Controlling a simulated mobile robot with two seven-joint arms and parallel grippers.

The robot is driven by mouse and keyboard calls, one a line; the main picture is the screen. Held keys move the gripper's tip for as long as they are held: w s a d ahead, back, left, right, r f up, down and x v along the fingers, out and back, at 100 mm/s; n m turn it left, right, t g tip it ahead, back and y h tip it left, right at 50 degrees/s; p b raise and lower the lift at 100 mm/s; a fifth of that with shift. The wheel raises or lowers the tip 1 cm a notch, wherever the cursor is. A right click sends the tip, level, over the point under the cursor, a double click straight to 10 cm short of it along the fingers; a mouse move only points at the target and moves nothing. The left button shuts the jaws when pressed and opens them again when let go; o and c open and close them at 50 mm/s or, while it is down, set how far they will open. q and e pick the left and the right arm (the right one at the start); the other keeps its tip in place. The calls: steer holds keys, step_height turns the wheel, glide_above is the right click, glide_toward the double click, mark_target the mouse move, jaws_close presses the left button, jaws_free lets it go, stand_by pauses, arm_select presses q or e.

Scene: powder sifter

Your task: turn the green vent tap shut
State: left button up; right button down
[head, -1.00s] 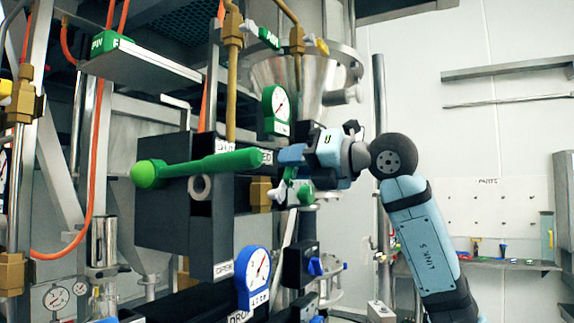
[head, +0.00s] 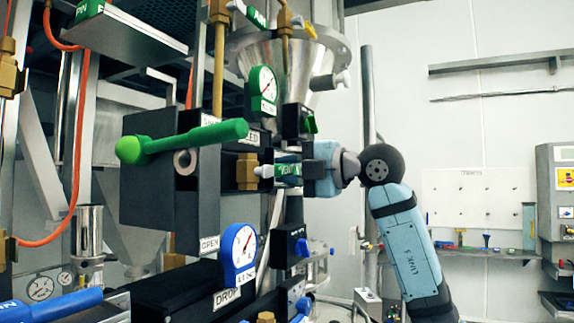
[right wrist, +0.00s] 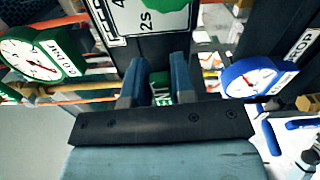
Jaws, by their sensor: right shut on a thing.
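The green vent tap (head: 288,173), with a white VENT label, sits on the pipework under the steel funnel, right of the brass fitting. My right gripper (head: 290,170) reaches it from the right and is shut on it. In the right wrist view, the green tap (right wrist: 162,97) with part of its lettering shows between the two dark blue fingers of my right gripper (right wrist: 158,75). The fingers hide some of the tap, so its exact angle is hard to tell. My left gripper is not in view.
A long green lever (head: 195,137) juts out left of the tap. A green gauge (head: 262,90) and a black box with a green switch (head: 299,122) are above. A blue gauge (head: 238,254) is below.

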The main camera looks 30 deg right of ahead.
steer(key=shift+f+m, duration=0.3)
steer(key=shift+m, duration=0.2)
steer(key=c, duration=1)
jaws_free()
steer(key=shift+o, duration=0.2)
steer(key=b+v, duration=0.2)
steer(key=v, duration=1.2)
steer(key=shift+w, duration=0.1)
